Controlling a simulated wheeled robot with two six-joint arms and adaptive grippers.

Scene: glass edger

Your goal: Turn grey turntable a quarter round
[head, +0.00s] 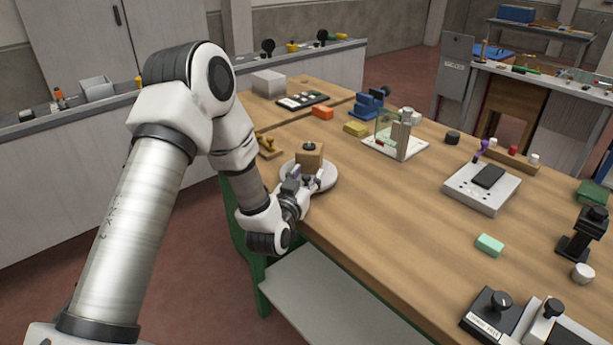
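The grey turntable (329,177) is a round, pale disc at the left edge of the wooden workbench. A brown block (310,160) with a dark round piece on top stands on it. My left gripper (313,182) is at the near side of the disc, low over its rim, with its fingers pointing toward the block. A small dark part shows by the fingers; I cannot tell whether they hold it or touch the disc. The gripper hides part of the turntable's near rim. My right gripper is not in view.
A wooden piece with yellowish parts (268,147) lies left of the turntable. A white base with a clear green-tinted pane (388,126) stands to the right. Yellow (356,129) and orange (322,112) blocks lie behind.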

